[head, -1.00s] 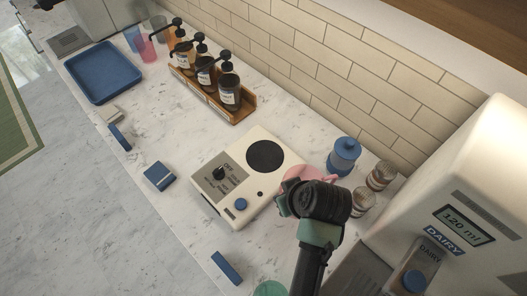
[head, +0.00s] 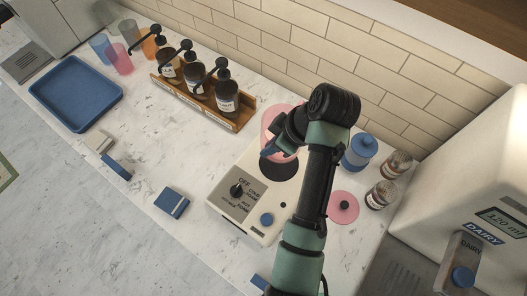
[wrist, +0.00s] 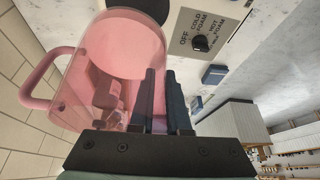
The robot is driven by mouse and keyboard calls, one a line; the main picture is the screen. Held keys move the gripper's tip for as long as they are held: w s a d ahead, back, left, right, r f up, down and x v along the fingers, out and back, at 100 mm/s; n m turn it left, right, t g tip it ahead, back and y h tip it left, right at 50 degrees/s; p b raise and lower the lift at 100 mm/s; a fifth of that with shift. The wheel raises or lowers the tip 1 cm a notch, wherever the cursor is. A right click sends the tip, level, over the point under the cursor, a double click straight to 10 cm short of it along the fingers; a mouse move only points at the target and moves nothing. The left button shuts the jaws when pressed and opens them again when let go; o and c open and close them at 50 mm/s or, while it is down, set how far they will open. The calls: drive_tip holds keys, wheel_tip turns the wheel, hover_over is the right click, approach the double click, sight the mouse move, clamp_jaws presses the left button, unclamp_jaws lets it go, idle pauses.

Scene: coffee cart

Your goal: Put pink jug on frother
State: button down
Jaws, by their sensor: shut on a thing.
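The pink jug (head: 275,119) is see-through, with a handle (wrist: 42,92) on the left in the wrist view. My gripper (head: 268,152) is shut on the jug's wall; in the wrist view the dark fingers (wrist: 163,78) pinch it. The frother (head: 236,196) is a cream box with a dial and a blue button. Its black round plate (head: 279,168) is partly covered by my arm and gripper. The jug shows at the plate's back edge in the head view. I cannot tell whether it touches the frother.
A pink disc with a black knob (head: 344,206) lies right of the frother. A blue canister (head: 359,151) and two jars (head: 389,180) stand behind it. A pump-bottle rack (head: 204,102) is at the back left. The dairy dispenser (head: 475,195) fills the right.

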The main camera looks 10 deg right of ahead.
sight(271, 159)
wheel_tip(271, 159, down, 5)
drive_tip(key=shift+s+d+r+p, duration=0.1)
drive_tip(key=shift+s+d+p, duration=0.05)
drive_tip(key=shift+p, duration=0.45)
drive_tip(key=shift+f+p, duration=0.35)
drive_tip(key=shift+f, duration=2.1)
drive_tip(key=shift+f, duration=0.1)
drive_tip(key=c, duration=0.9)
unclamp_jaws()
drive_tip(key=b+v, duration=0.1)
drive_tip(key=v, duration=1.1)
drive_tip(key=shift+b, duration=0.35)
